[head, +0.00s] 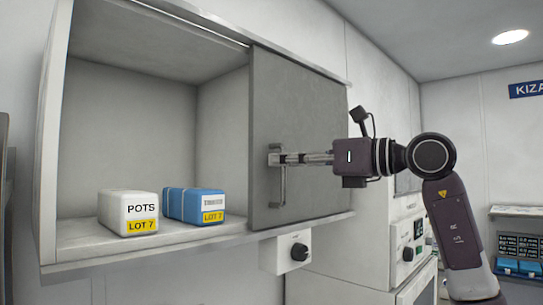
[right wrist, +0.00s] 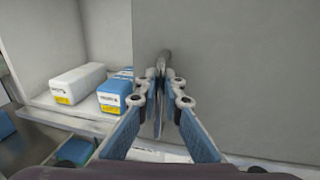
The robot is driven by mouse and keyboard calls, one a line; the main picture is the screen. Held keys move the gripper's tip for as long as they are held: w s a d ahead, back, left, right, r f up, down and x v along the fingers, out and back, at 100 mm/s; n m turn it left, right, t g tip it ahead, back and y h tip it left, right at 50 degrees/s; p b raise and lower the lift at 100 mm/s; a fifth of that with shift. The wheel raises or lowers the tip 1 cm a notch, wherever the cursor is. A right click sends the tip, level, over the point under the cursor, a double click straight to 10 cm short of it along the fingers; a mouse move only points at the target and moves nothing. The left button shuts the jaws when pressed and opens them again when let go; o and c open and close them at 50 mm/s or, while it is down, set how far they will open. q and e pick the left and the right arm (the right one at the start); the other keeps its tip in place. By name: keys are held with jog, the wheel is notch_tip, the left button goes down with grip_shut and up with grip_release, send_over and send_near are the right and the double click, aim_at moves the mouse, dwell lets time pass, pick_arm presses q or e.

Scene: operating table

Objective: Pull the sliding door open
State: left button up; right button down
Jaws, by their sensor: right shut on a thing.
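The grey sliding door (head: 305,115) covers the right part of a wall cabinet, and the left part of the cabinet stands open. The door also fills the right of the right wrist view (right wrist: 240,70). A vertical bar handle (head: 283,187) is near the door's left edge. My right gripper (head: 275,158) is shut on the handle, reaching in from the right. In the right wrist view its fingers (right wrist: 163,75) close around the handle (right wrist: 165,56), which they partly hide. My left gripper is not in view.
In the cabinet's open part are a white package (head: 125,224) marked POTS and a blue package (head: 186,204), both with yellow LOT 7 labels. A white box with a black knob (head: 299,252) is below the cabinet. Equipment with dials (head: 407,250) stands at the lower right.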

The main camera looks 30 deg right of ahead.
jog(key=shift+d, duration=0.1)
jog(key=c, duration=2.3)
grip_release()
jog(key=shift+w, duration=0.15)
jog(key=shift+c, duration=0.2)
jog(key=v, duration=1.2)
